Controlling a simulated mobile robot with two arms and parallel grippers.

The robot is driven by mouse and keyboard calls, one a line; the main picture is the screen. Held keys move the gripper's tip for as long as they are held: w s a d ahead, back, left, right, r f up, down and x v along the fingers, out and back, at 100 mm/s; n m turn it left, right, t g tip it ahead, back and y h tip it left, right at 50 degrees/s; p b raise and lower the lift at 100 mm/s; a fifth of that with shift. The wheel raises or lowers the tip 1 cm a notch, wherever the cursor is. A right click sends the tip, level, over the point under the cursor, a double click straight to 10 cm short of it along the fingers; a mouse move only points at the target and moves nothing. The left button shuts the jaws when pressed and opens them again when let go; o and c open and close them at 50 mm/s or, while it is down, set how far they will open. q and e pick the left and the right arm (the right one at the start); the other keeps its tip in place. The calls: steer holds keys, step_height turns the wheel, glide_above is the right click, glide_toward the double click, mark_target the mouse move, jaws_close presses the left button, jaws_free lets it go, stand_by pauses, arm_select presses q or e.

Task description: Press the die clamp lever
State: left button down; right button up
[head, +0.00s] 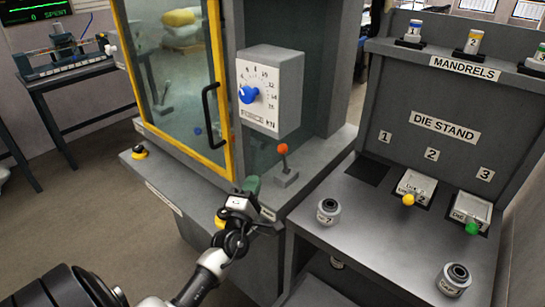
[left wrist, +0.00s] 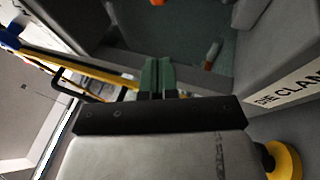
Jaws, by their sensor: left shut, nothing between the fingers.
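The lever (head: 283,160) with an orange-red ball knob stands upright on a small grey base on the machine's ledge, below the dial box. My left gripper (head: 252,184) is to the left of the lever and nearer to me, apart from it, over the ledge's front edge. Its green fingers are closed together with nothing between them, and they also show in the left wrist view (left wrist: 157,76). A partly cut "DIE CLAMP" label (left wrist: 290,88) is on the grey face at the right of the wrist view. My right gripper is not in view.
The dial box (head: 270,90) with a blue knob hangs above the lever. A yellow-framed glass door (head: 222,80) with a black handle is at left. The die stand (head: 430,125) at right holds dies and mandrels. A yellow button (head: 221,217) is close beside my gripper.

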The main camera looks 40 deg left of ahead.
mark_target(280, 148)
arm_select(q)
steer(key=w+r+p, duration=0.1)
steer(key=w+r, duration=0.2)
steer(key=w, duration=0.5)
steer(key=shift+w+d+r+p, duration=0.15)
steer(key=shift+w+p, duration=0.1)
steer(key=shift+p, duration=0.15)
steer(key=w+r+g+p, duration=0.1)
steer(key=p, duration=0.4)
steer(key=w+r+m+g+h+p, duration=0.1)
steer(key=w+p, duration=0.1)
steer(key=p, duration=0.2)
steer(key=shift+d+r+g+p, duration=0.1)
steer(key=shift+r+g+p, duration=0.05)
steer(key=shift+g+p, duration=0.2)
steer(key=shift+w, duration=0.7)
steer(key=shift+w+d+b, duration=0.2)
steer(key=shift+w+b, duration=0.15)
steer(key=shift+w, duration=1.55)
